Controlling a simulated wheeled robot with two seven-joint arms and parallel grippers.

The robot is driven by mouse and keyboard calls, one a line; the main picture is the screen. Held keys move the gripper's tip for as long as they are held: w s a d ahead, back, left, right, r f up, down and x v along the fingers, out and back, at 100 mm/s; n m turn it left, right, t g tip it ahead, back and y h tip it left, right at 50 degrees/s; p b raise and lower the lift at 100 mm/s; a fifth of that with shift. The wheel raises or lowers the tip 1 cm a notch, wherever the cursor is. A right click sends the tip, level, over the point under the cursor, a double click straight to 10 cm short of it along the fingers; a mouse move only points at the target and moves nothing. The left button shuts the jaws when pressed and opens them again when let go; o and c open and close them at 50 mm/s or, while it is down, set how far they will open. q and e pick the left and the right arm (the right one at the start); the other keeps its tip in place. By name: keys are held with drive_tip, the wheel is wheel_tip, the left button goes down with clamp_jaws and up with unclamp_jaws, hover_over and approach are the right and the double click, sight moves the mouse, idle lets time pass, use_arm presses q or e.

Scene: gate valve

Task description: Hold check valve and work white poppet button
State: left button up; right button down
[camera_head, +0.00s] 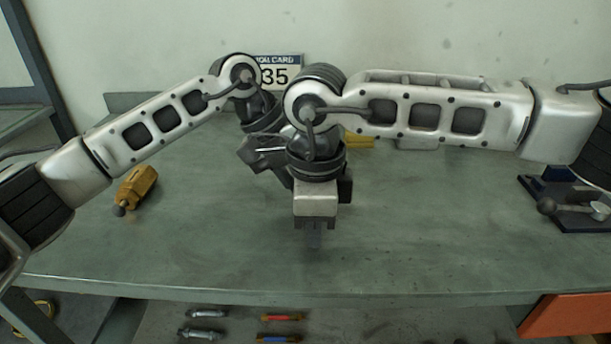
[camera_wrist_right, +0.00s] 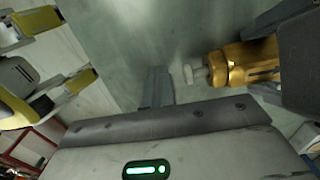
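The brass check valve (camera_wrist_right: 238,66) shows in the right wrist view with its pale poppet button (camera_wrist_right: 195,75) pointing left. Dark fingers of my left gripper (camera_wrist_right: 285,75) lie around its right end and appear shut on it. In the head view my left gripper (camera_head: 268,152) is partly covered by my right wrist, and the held valve is hidden there. My right gripper (camera_head: 314,236) points down with its fingers together and empty. Its fingers (camera_wrist_right: 157,86) also show in the right wrist view, left of the button and apart from it in the picture.
Another brass fitting with a grey knob (camera_head: 138,188) lies on the bench (camera_head: 200,250) at left. A yellow object (camera_head: 359,142) shows behind my right arm. A dark fixture with a lever (camera_head: 572,203) stands at right. Several small fittings lie below the front edge. The bench front is clear.

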drive_tip(key=shift+w+f, duration=0.1)
drive_tip(key=shift+w, duration=0.7)
idle(0.4)
drive_tip(key=shift+s+f, duration=0.15)
drive_tip(key=shift+s, duration=1.5)
drive_tip(key=shift+w+r, duration=0.15)
drive_tip(key=shift+r, duration=3.55)
